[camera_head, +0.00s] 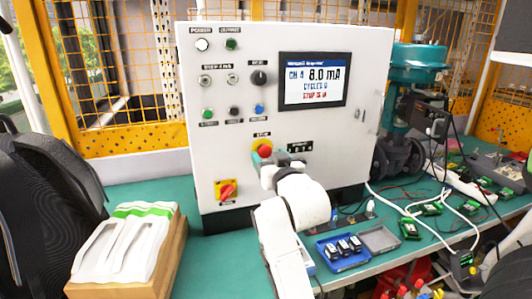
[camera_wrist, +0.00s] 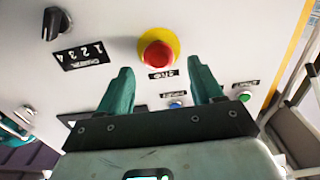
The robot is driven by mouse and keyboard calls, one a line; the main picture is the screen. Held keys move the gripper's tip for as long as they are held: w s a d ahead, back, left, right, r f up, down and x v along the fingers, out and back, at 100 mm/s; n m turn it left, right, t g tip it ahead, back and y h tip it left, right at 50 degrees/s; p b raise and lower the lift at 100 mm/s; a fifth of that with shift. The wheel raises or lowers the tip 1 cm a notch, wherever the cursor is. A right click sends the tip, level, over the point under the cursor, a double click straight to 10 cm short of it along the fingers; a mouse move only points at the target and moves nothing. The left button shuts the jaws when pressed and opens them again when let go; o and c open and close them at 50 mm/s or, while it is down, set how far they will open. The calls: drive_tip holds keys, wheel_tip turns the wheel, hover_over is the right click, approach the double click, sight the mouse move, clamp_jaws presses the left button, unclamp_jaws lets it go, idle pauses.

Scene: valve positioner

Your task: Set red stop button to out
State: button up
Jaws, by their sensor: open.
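The red stop button (camera_head: 265,151) is a round mushroom head on a yellow surround, low on the front of the white control cabinet (camera_head: 225,140). In the wrist view the red stop button (camera_wrist: 158,54) shows whole, just beyond and between the tips of my gripper. My gripper (camera_wrist: 161,66) is open, with its two green fingers spread and nothing between them. In the head view my gripper (camera_head: 265,161) is at the button's lower edge and partly covers its surround. I cannot tell whether the fingers touch the panel or whether the button is in or out.
A red rotary switch (camera_head: 227,191) on a yellow plate is at lower left. A black selector (camera_wrist: 55,23), a blue button (camera_wrist: 176,104) and a green button (camera_wrist: 245,97) lie around my gripper. A display (camera_head: 313,81) reads CH 4, 8.0 mA. A blue tray (camera_head: 325,258) stands right of my arm.

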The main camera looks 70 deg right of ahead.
sight(266, 152)
drive_tip(key=shift+x, duration=1.7)
drive_tip(key=shift+c, duration=0.5)
clamp_jaws()
